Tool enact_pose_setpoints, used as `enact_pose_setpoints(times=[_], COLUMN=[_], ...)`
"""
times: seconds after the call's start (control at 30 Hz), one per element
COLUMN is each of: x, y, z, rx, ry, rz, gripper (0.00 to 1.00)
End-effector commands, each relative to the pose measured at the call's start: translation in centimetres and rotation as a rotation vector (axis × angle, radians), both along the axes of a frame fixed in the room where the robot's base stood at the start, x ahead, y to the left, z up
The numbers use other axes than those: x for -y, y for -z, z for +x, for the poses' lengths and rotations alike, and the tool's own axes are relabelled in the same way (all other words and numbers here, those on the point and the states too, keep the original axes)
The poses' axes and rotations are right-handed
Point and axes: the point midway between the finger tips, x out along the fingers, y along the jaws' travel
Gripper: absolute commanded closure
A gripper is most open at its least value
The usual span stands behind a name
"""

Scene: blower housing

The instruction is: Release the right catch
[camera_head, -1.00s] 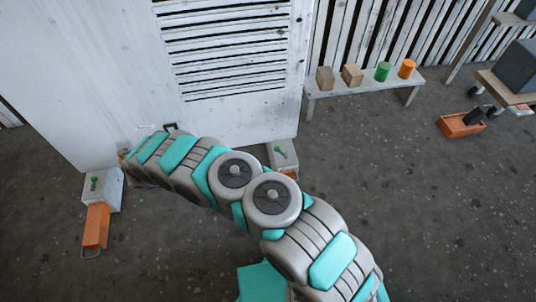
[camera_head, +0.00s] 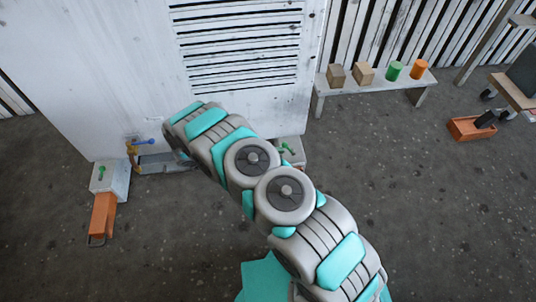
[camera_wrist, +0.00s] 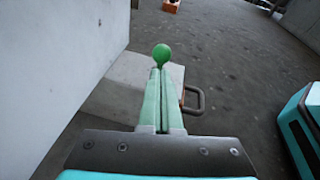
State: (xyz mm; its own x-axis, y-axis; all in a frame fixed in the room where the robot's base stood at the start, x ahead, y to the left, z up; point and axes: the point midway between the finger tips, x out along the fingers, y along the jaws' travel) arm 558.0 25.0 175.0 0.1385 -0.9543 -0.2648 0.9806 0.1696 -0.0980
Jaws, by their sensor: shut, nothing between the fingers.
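The right catch is a pale grey block at the foot of the white housing panel, with a green ball-topped lever (camera_head: 287,148). My arm hides most of the block in the head view. In the wrist view the green ball (camera_wrist: 162,54) shows just past the tips of my gripper (camera_wrist: 160,72), in line with them. The fingers lie side by side, shut, with nothing seen between them. The block (camera_wrist: 120,88) lies below and behind the fingers, with a dark loop handle (camera_wrist: 195,100) at its right. I cannot tell whether the tips touch the ball.
The white housing panel (camera_head: 110,75) stands close on the left. A similar block (camera_head: 120,180) with a green lever and orange part (camera_head: 102,215) is at its left foot, near a blue lever (camera_head: 145,141). A bench (camera_head: 375,88) with several small pieces stands right. Floor is open.

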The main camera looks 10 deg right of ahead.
Motion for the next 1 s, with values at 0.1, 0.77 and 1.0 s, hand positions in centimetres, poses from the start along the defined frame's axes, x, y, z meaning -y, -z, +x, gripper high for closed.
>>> enact_pose_setpoints(times=[0.1,0.77,1.0], x=[0.33,0.51,0.68], y=[-0.16,-0.47,-0.74], z=[0.02,0.1,0.08], rx=[0.0,0.001,0.002], ry=[0.001,0.001,0.002], rz=[0.0,0.054,0.085], gripper=[1.0,1.0,1.0])
